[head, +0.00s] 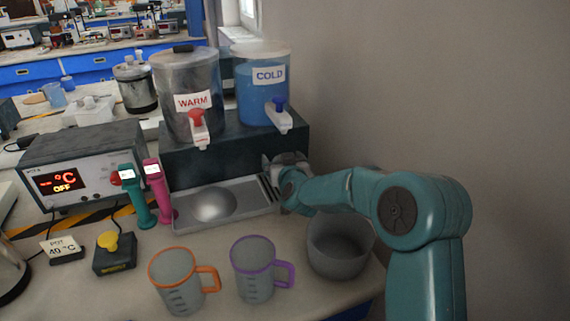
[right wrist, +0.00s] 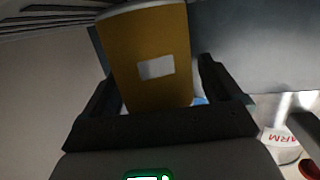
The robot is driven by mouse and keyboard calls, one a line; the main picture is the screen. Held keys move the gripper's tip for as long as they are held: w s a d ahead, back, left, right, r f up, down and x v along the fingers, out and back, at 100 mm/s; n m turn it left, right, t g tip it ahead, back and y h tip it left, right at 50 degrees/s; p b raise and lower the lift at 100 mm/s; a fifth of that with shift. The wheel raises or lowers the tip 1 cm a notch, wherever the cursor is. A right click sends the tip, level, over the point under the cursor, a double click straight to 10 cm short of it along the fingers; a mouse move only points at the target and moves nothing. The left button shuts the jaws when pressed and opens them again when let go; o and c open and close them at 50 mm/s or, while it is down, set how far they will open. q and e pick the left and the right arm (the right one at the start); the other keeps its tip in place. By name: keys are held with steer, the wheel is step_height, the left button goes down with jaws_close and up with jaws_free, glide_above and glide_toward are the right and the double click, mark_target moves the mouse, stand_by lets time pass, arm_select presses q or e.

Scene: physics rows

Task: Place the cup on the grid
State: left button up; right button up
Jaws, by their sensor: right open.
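A yellow cup (right wrist: 152,62) with a pale rim and a white label shows in the right wrist view, between the two dark fingers of my right gripper (right wrist: 156,85). The jaws are open around it; I cannot tell whether either finger touches it. The arm and gripper hide part of the grid, and the yellow cup cannot be made out there. My left gripper is not in view.
A WARM tank (head: 185,80) and a COLD tank (head: 262,78) with taps stand above the tray (head: 180,215). An orange-trimmed mug (head: 175,278), a purple-trimmed mug (head: 253,270) and a grey bowl (head: 340,262) stand in front. A wall rises at right.

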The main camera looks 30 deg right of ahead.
steer(key=v, duration=1.2)
steer(key=shift+r, duration=0.15)
steer(key=shift+r, duration=0.1)
